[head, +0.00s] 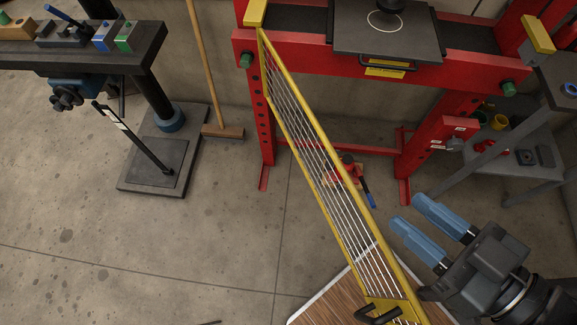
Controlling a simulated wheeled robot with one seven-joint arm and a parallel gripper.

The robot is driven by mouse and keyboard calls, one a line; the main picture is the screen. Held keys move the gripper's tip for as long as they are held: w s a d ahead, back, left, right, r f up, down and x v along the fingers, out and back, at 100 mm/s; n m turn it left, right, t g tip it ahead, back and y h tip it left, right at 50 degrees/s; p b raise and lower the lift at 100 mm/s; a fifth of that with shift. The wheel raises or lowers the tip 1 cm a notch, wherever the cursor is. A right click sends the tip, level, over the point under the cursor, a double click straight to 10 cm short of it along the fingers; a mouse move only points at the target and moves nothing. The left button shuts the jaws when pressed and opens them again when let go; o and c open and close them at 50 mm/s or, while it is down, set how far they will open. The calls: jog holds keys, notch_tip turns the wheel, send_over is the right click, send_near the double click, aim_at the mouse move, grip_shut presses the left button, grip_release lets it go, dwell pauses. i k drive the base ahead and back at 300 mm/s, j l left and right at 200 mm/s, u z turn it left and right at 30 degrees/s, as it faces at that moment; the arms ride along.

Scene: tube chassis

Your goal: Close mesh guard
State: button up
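The mesh guard (318,154) is a yellow frame with pale wire mesh. It stands swung out from the left post of the red press (290,54), where its far end meets the post, and it reaches toward me. A dark handle (378,315) shows on its near end at the bottom of the head view. My gripper (405,214) has two blue fingers and is to the right of the guard's near half. The fingers are apart with nothing between them, and they appear clear of the frame.
A dark plate (388,30) lies on the press bed. A grey shelf cart (505,150) stands at the right. A dark workbench (90,52) and a broom (222,132) are at the left. Concrete floor (200,235) left of the guard is mostly clear.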

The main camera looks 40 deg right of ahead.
aim_at(391, 308)
jog(key=i+l, duration=0.15)
jog(key=k+l+u, duration=0.2)
jog(key=k+j+u, duration=0.65)
